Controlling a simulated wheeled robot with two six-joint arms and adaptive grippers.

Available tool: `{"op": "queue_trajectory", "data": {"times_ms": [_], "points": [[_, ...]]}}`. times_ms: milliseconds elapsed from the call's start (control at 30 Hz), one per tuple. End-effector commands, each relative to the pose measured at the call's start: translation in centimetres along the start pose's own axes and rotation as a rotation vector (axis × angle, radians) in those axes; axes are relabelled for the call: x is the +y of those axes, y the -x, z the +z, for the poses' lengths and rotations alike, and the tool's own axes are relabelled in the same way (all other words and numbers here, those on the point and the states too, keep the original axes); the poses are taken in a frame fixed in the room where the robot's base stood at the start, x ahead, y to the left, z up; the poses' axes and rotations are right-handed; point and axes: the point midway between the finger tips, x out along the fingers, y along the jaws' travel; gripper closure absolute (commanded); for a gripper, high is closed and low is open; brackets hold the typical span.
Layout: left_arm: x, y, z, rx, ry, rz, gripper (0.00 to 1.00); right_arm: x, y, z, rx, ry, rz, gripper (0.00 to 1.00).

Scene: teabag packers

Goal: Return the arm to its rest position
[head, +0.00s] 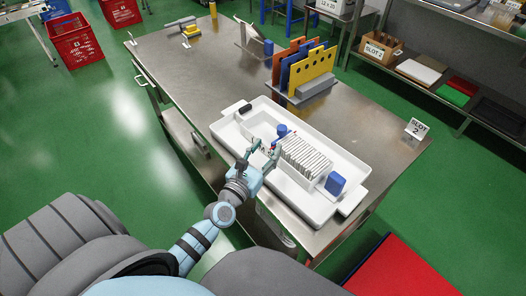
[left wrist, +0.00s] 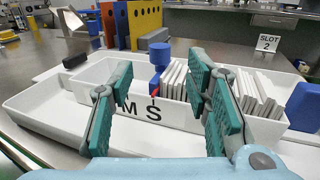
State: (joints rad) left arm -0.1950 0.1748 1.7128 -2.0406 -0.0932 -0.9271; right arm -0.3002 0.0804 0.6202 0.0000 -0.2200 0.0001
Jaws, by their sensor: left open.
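My left gripper (head: 263,150) is over the near side of a white tray (head: 290,190) on the steel table. In the left wrist view the gripper (left wrist: 160,95) shows its green-padded fingers spread apart, with nothing held between them. Behind the fingers is a white box (left wrist: 70,85) marked with letters, of which M and S show. A row of thin white packets (head: 305,157) stands in the box; the left wrist view shows them partly hidden behind the right finger. My right gripper is not in view.
A blue block (head: 335,184) stands at the packets' right end, and a blue knobbed piece (left wrist: 159,58) at their left. Coloured upright panels (head: 310,70) stand behind. The table's left part is mostly clear.

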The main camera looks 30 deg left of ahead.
Motion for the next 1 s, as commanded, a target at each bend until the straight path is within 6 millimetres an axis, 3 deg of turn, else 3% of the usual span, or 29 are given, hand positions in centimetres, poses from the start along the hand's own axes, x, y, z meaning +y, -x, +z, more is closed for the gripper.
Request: {"op": "queue_trajectory", "data": {"times_ms": [167, 700, 767, 867, 933, 1000], "points": [[0.0, 1.9, -0.1, 0.001, 0.0, 0.0, 0.56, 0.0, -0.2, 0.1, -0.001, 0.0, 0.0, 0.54], [0.4, 2.0, 0.6, -0.022, 0.058, 0.023, 0.56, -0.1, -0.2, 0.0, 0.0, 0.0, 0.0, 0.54], [1.6, 2.5, 1.9, -0.067, 0.196, 0.078, 0.56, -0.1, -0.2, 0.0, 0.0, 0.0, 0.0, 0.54], [5.8, 4.9, 4.3, -0.194, 0.662, 0.268, 0.56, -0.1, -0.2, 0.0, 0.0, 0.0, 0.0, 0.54], [9.3, 7.8, 3.7, -0.273, 1.086, 0.458, 0.56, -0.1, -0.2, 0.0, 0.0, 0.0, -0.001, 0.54], [11.0, 11.0, 1.1, -0.308, 1.471, 0.663, 0.56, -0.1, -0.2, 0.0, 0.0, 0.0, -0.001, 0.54]]}}
